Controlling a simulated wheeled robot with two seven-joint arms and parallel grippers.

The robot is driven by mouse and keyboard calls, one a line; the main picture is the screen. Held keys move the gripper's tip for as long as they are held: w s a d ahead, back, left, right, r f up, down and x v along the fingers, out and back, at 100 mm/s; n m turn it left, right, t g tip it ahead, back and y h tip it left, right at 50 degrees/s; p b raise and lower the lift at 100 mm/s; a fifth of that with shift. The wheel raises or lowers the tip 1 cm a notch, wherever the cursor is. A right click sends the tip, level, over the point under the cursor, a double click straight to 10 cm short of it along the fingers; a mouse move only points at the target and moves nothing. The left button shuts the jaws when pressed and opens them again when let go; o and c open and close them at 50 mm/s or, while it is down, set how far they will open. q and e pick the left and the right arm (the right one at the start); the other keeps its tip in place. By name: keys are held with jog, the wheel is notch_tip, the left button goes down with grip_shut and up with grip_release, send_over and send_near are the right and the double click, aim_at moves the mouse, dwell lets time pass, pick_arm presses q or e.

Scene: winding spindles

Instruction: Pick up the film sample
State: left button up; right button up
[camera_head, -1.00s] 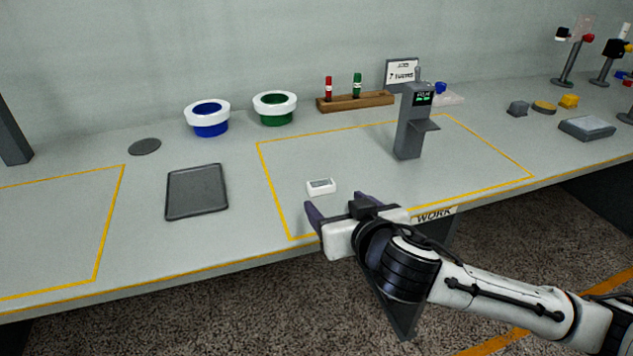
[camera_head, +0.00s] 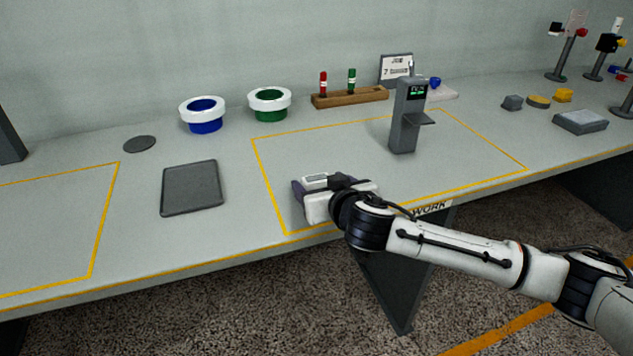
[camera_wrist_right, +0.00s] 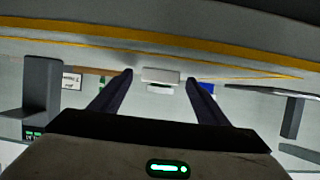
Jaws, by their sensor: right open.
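The film sample, as far as I can tell, is the small white block with a grey top (camera_head: 315,178) on the table inside the right yellow outline. My right gripper (camera_head: 320,184) is low over the table beside it, open. In the right wrist view, the white block (camera_wrist_right: 160,75) shows between the two dark fingertips of the gripper (camera_wrist_right: 161,82), with gaps on both sides. The gripper body hides part of the block in the head view. Whether the fingers touch it cannot be told. My left gripper is not in view.
A grey upright device (camera_head: 406,120) with a green display stands right of the gripper. A dark tray (camera_head: 192,187) lies to the left. Blue (camera_head: 203,115) and green (camera_head: 270,104) white-rimmed bowls and a wooden marker rack (camera_head: 350,97) stand behind. The outlined area behind the gripper is mostly clear.

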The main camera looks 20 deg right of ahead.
jog(key=c, duration=1.1)
